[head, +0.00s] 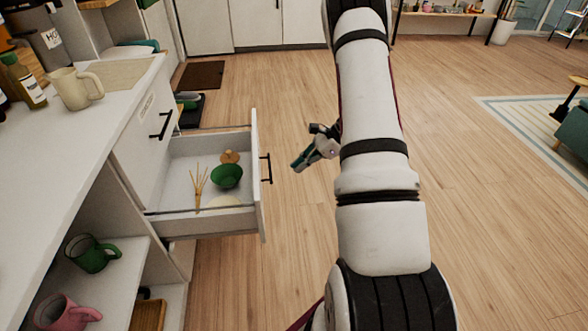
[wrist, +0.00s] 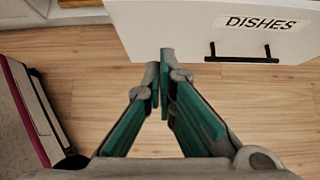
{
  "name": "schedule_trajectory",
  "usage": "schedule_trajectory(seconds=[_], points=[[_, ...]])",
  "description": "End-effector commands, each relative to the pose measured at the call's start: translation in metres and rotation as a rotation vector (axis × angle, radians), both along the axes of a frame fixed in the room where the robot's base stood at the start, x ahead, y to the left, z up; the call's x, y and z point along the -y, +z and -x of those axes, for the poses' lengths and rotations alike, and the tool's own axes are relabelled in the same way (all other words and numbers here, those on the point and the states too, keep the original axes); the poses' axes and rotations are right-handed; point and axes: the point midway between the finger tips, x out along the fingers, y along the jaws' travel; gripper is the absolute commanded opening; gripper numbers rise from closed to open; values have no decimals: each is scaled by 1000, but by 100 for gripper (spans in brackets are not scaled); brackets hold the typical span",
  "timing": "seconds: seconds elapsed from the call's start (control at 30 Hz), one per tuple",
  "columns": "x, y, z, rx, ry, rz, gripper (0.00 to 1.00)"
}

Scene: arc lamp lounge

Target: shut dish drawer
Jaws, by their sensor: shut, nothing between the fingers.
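The dish drawer (head: 258,190) is pulled out of the white counter in the head view. It holds a green bowl (head: 227,176), a bamboo whisk or sticks (head: 199,185) and small round items. Its white front, labelled DISHES, shows in the wrist view (wrist: 160,30) with a black bar handle (wrist: 244,55). My gripper (head: 298,165) is shut and empty, to the right of the drawer front and apart from it in the head view. In the wrist view its teal fingertips (wrist: 160,75) point toward the drawer front, left of the handle. Whether they touch it is unclear.
The countertop (head: 50,150) carries a cream mug (head: 75,90) and bottles. Open shelves below hold a green mug (head: 92,254) and a pink mug (head: 65,313). A dark mat (head: 201,75) lies behind the drawer. Wood floor right of my arm is clear.

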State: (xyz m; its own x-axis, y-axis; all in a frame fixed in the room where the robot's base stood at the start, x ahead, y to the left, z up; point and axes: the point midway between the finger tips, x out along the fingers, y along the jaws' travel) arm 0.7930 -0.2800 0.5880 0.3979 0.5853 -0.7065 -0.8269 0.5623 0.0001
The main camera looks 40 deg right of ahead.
Motion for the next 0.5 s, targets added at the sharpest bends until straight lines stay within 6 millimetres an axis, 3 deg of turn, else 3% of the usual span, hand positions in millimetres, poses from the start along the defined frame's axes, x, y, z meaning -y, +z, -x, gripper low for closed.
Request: schedule_trajectory(seconds=[0.37,0.5], points=[[-45,-56,-29,-2,5,-1,0],[-62,-54,-42,1,6,2,0]])
